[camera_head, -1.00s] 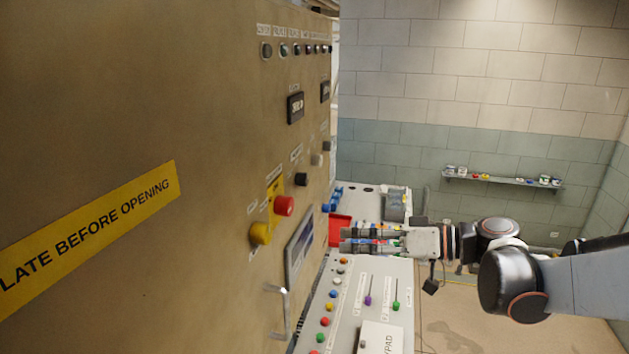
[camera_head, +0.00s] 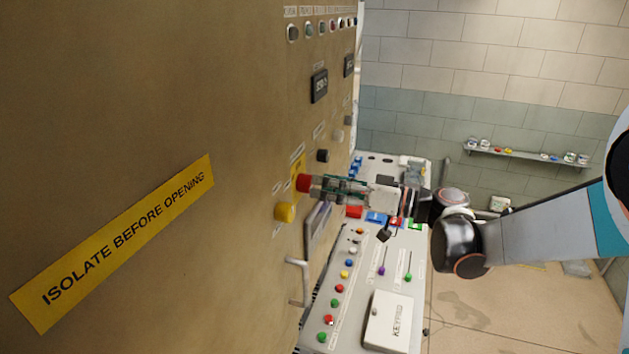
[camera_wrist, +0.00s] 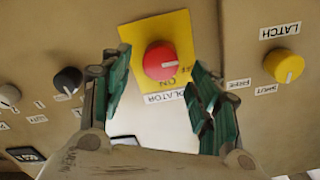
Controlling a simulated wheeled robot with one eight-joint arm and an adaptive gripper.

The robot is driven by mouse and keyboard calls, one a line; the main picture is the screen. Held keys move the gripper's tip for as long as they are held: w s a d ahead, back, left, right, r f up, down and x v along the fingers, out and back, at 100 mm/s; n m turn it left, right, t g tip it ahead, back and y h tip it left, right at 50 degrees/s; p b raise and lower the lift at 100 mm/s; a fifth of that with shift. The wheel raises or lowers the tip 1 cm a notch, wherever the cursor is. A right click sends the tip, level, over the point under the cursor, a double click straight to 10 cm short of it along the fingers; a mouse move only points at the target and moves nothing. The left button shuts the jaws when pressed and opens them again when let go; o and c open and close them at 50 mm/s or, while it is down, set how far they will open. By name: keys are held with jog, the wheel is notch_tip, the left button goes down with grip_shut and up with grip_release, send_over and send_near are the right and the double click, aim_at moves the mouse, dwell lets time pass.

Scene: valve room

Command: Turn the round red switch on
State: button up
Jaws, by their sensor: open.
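The round red switch (camera_wrist: 159,61) sits on a yellow plate on the tan cabinet front, with "ON" and part of "ISOLATOR" lettered by it in the wrist view. In the head view the red switch (camera_head: 303,183) shows at the tips of my gripper (camera_head: 318,187). In the wrist view my gripper (camera_wrist: 160,68) is open, one green-padded finger on either side of the switch. Gaps show between the fingers and the switch there; I cannot tell how deep the fingertips reach around it.
A yellow latch knob (camera_wrist: 284,66) and a black knob (camera_wrist: 68,80) flank the switch. A cabinet handle (camera_head: 297,280) sticks out below. A console (camera_head: 350,320) with buttons and sliders stands below my gripper. A wall shelf (camera_head: 530,155) is far right.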

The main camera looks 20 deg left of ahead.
aim_at(306, 183)
jog(key=shift+w+a, duration=0.15)
jog(key=shift+a, duration=1.55)
jog(key=c, duration=1.1)
jog(key=shift+o, duration=0.2)
jog(key=shift+m, duration=0.3)
jog(key=shift+f+m+g+b, duration=0.15)
jog(key=shift+m+g+b, duration=0.15)
jog(key=shift+m+b, duration=6.2)
jog(key=m+p, duration=0.4)
